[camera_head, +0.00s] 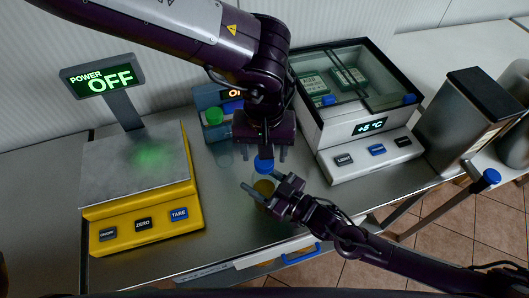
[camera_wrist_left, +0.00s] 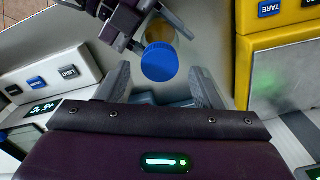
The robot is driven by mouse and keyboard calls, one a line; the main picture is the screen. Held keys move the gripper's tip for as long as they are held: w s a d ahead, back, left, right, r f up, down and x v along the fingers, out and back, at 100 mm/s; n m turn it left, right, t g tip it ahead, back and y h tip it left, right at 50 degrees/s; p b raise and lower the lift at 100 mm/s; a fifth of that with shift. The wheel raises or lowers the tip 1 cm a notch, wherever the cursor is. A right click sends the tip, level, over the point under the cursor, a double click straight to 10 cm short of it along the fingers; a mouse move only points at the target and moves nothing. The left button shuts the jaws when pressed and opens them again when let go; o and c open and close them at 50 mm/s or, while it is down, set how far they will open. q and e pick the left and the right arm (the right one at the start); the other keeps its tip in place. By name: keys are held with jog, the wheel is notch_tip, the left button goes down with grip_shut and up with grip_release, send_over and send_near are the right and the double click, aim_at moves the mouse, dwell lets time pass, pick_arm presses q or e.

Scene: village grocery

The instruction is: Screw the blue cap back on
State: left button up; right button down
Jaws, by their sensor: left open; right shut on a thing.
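The blue cap (camera_head: 263,165) sits at the top of a small clear jar with yellow-brown contents (camera_head: 264,188). I cannot tell whether the cap is seated on the threads or only resting there. The cap (camera_wrist_left: 160,62) also shows in the left wrist view, with the jar (camera_wrist_left: 160,30) behind it. My right gripper (camera_head: 262,193) is shut on the jar from the right. My left gripper (camera_head: 264,150) is open above the cap, pointing down. In the left wrist view its fingers (camera_wrist_left: 163,80) stand apart on either side of the cap, with gaps.
A yellow scale (camera_head: 145,222) with a raised display (camera_head: 103,80) stands left. A glass-topped cooler (camera_head: 340,130) stands right, with a metal container (camera_head: 465,120) beyond. The counter's front edge is close to the jar.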

pick_arm(q)
jog(key=shift+s+r, duration=0.1)
jog(key=shift+r, duration=1.35)
jog(key=shift+c, duration=0.3)
